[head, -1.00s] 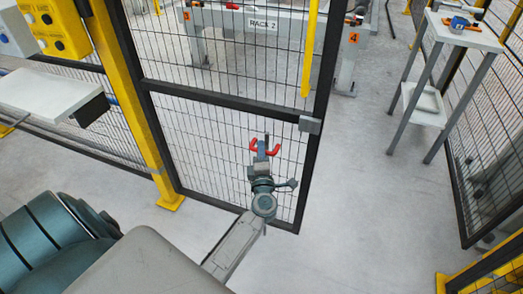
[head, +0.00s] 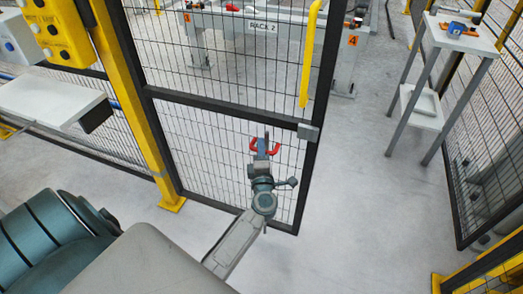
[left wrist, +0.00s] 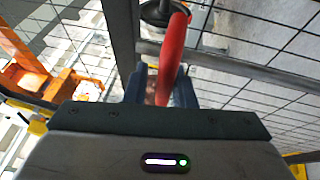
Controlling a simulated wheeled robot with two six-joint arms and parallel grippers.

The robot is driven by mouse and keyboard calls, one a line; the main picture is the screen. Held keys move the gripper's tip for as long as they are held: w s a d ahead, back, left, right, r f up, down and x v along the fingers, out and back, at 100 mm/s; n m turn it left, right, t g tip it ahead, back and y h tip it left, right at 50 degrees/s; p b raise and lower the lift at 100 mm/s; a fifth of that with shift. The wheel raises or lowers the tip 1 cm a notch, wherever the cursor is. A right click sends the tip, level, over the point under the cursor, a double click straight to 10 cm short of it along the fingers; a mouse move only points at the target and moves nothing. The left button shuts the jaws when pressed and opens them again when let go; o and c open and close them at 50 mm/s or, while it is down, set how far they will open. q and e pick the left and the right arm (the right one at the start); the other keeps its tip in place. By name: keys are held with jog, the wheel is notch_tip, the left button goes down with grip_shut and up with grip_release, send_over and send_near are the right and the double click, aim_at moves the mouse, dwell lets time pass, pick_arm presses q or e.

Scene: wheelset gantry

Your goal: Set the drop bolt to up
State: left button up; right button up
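The drop bolt shows a red handle (head: 275,149) low on the black-framed mesh gate. In the head view its red parts stand out on both sides of a grey upright piece. My left gripper (head: 263,158) is right at the handle, with its arm coming from below. In the left wrist view the red handle (left wrist: 172,55) runs down between my two blue-grey fingers (left wrist: 160,90). A dark round part lies beyond it at the top. Whether the fingers press on the handle is unclear. My right gripper is not in view.
The mesh gate (head: 225,99) has a yellow upright handle (head: 308,60) and a yellow post (head: 135,110) at its left. A grey side table (head: 465,33) holding tools stands at the right. A pale shelf (head: 50,101) juts in at the left. Floor right of the gate is clear.

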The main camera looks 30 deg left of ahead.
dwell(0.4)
